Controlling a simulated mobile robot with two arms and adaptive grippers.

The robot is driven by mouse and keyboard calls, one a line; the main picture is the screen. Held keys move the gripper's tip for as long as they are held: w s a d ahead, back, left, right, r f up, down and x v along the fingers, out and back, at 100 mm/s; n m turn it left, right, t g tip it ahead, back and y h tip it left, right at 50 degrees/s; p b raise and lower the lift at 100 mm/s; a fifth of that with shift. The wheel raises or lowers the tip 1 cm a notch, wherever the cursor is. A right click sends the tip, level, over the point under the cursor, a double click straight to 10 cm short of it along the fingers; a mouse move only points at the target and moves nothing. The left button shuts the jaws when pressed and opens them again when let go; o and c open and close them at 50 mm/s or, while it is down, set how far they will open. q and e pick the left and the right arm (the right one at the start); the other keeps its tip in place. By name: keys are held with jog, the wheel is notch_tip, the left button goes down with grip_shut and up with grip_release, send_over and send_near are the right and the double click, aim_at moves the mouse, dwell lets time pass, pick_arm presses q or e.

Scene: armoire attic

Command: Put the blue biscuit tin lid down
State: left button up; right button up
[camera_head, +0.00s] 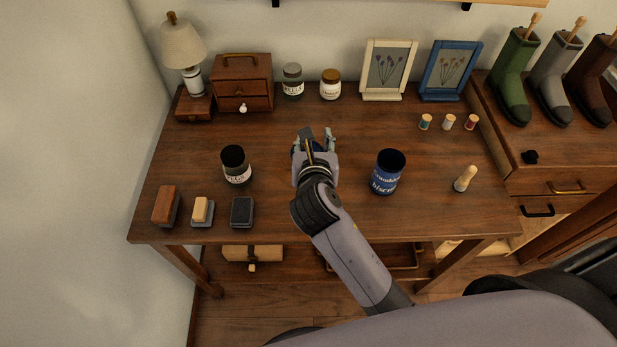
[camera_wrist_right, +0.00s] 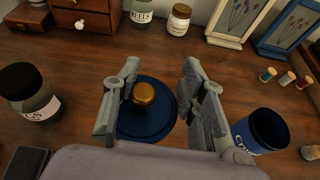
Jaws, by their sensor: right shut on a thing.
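The blue biscuit tin lid (camera_wrist_right: 147,122) is a round dark blue disc with a gold knob (camera_wrist_right: 144,94), seen between my fingers in the right wrist view. My right gripper (camera_wrist_right: 163,98) is shut on the lid, over the middle of the table. In the head view my right gripper (camera_head: 316,142) hides most of the lid. I cannot tell whether the lid touches the table. The blue biscuit tin (camera_head: 387,172) stands upright and open to the right of the gripper; it also shows in the right wrist view (camera_wrist_right: 262,132). My left gripper is not in view.
A dark-lidded jar (camera_head: 236,166) stands left of the gripper. Brushes (camera_head: 202,211) and a dark pad (camera_head: 242,212) lie at the front left. Jars (camera_head: 330,84) and picture frames (camera_head: 388,70) line the back. A wooden peg (camera_head: 465,179) stands right. Wood around the gripper (camera_head: 280,125) is clear.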

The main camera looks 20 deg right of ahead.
notch_tip(320, 180, down, 8)
jog(key=shift+f+b, duration=0.2)
jog(key=shift+b, duration=0.55)
notch_tip(320, 180, down, 4)
jog(key=shift+f+b, duration=0.25)
jog(key=shift+b, duration=0.4)
jog(key=shift+w+f, duration=0.1)
jog(key=shift+f, duration=0.2)
jog(key=shift+f, duration=0.1)
jog(key=shift+f, duration=0.5)
jog(key=o, duration=1)
jog(key=shift+c, duration=0.2)
jog(key=o, duration=0.4)
jog(key=shift+f, duration=0.15)
